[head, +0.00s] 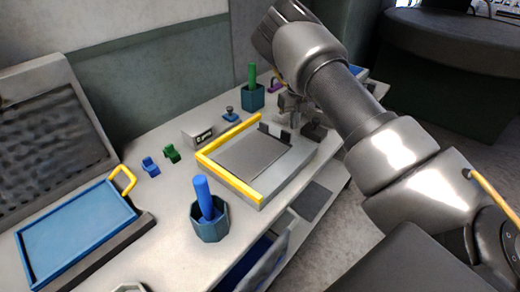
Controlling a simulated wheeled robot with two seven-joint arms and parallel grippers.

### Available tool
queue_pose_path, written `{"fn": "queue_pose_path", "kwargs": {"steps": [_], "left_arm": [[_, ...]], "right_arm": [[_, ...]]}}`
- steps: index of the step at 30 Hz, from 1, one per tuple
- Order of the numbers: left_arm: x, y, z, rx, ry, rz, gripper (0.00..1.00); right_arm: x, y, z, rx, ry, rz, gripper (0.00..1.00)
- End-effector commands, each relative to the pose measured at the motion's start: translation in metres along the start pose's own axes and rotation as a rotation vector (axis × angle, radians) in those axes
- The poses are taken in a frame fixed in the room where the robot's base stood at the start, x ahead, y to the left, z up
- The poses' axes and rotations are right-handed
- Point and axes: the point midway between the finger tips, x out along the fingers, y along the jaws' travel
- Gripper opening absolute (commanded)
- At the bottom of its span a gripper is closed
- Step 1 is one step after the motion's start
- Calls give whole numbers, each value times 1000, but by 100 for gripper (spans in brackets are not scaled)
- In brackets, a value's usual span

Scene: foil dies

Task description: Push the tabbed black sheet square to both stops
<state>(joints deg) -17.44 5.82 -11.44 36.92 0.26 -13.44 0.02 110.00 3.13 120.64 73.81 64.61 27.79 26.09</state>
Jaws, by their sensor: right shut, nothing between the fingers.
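The dark grey-black sheet (252,156) lies on a light grey plate (292,163) in the middle of the head view. Small dark upright pieces, apparently its tab (275,131), stand at its far right edge. Two yellow stops form an L: one along the far left side (233,136), one along the near left side (230,178). My right gripper (290,119) is shut and empty just beyond the sheet's far right edge, near the tab. I cannot tell whether they touch. My left gripper is out of view.
A blue cup with a blue rod (209,224) stands near the plate's near left side. A teal cup with a green rod (252,94) stands behind. A blue tray (78,232) with a yellow handle is at left. Small blue and green blocks (171,153) lie between.

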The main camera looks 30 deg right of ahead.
Motion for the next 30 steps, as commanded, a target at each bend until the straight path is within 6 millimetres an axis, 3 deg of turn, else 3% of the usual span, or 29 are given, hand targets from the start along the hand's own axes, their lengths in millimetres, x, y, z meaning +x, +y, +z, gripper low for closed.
{"fn": "queue_pose_path", "kwargs": {"steps": [30], "left_arm": [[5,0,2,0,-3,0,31]], "right_arm": [[15,0,0,0,0,0,0]]}}
